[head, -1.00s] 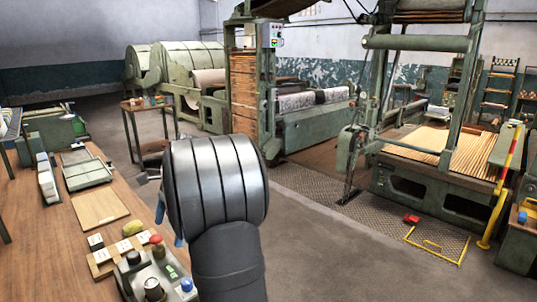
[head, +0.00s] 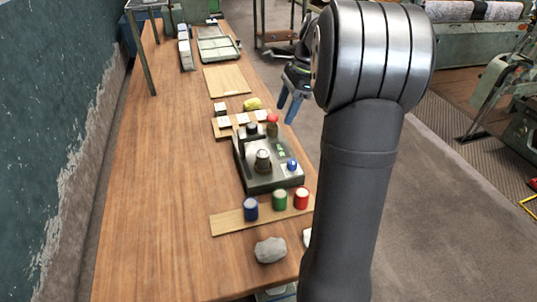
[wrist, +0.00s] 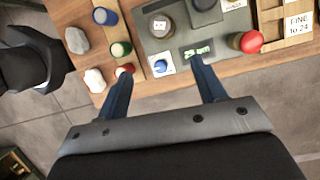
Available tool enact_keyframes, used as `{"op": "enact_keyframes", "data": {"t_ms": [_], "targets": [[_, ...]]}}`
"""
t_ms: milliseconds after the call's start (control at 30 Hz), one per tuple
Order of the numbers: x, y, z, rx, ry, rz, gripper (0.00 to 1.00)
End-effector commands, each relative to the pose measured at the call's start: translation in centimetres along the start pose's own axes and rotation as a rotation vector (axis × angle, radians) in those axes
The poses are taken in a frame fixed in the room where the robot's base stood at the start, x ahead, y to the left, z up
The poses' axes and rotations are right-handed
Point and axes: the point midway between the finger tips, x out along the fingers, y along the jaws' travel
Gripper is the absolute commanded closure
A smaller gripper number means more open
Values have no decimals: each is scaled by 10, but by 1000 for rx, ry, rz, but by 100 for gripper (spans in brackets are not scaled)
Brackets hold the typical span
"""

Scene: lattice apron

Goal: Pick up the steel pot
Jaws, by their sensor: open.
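A small round grey pot, which looks like the steel pot (head: 263,160), stands on a dark green instrument box (head: 270,181) on the wooden bench. The same pot shows at the top of the wrist view (wrist: 160,26), beside a blue knob (wrist: 162,66) and a lit green display (wrist: 197,50). My gripper (wrist: 161,70) is open, with two blue fingers apart and nothing between them. Its fingertips point toward the box's near edge, short of the pot. In the head view my gripper (head: 290,110) hangs beyond the bench's right edge, partly hidden by my arm.
Blue (head: 251,209), green (head: 280,200) and red (head: 301,199) cylinders stand on a wooden strip near the box. A grey stone (head: 270,250) lies closer. A red-topped knob (head: 272,119) is behind the pot. The bench's left side (head: 165,190) is clear.

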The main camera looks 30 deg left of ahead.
Motion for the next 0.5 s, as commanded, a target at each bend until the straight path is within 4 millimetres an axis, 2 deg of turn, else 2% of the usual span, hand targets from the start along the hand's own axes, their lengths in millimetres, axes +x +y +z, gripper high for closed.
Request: {"op": "enact_keyframes", "data": {"t_ms": [33, 233, 400, 500], "targets": [[4, 0, 11, 35, 36, 4, 37], [15, 2, 43, 242, 207, -28, 37], [20, 3, 61, 365, 300, -84, 37], [21, 3, 65, 401, 323, -105, 37]]}}
